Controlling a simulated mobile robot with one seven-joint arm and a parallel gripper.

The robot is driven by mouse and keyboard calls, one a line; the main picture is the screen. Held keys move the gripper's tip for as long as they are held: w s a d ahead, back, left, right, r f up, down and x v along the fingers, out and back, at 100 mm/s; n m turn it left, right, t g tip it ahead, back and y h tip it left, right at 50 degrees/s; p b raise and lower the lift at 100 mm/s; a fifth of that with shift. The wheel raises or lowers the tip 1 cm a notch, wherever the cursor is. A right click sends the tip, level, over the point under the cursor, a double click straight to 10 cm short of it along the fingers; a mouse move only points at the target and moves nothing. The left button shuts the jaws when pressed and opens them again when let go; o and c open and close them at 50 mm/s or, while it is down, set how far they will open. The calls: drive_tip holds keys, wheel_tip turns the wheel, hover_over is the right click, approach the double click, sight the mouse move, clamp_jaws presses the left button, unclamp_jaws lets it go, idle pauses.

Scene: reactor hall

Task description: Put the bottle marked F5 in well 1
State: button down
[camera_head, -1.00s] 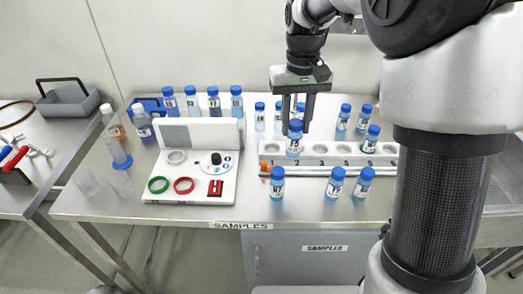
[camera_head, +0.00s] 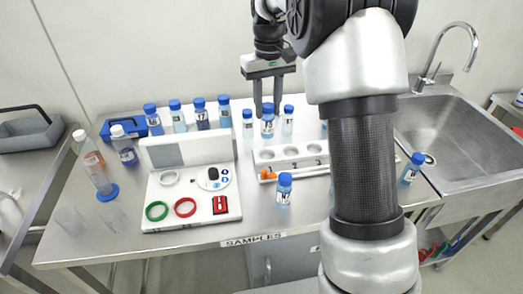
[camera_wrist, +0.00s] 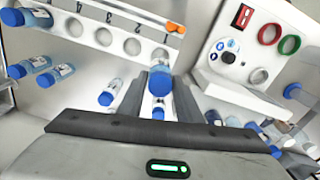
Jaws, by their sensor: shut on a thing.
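My gripper (camera_head: 267,112) is shut on a blue-capped bottle (camera_head: 267,129), held upright. In the head view it appears just behind and above the left end of the white rack (camera_head: 258,170). The bottle's mark is too small to read. Well 1 (camera_head: 266,155) is the leftmost hole and looks empty. In the wrist view the held bottle (camera_wrist: 161,77) is between the fingers (camera_wrist: 166,85), beside well 1 (camera_wrist: 160,56). Wells 2 (camera_head: 291,152) and 3 (camera_head: 314,149) look empty; my arm hides the rack's right part.
Blue-capped bottles stand behind the rack, at left (camera_head: 247,118) and right (camera_head: 287,118). A white panel with rings (camera_head: 190,222) is left. A sink (camera_head: 455,125) is right.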

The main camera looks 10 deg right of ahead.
sight(267, 133)
wheel_tip(267, 133, down, 9)
drive_tip(key=shift+b, duration=0.35)
drive_tip(key=shift+f, duration=0.15)
drive_tip(key=c, duration=1.3)
unclamp_jaws()
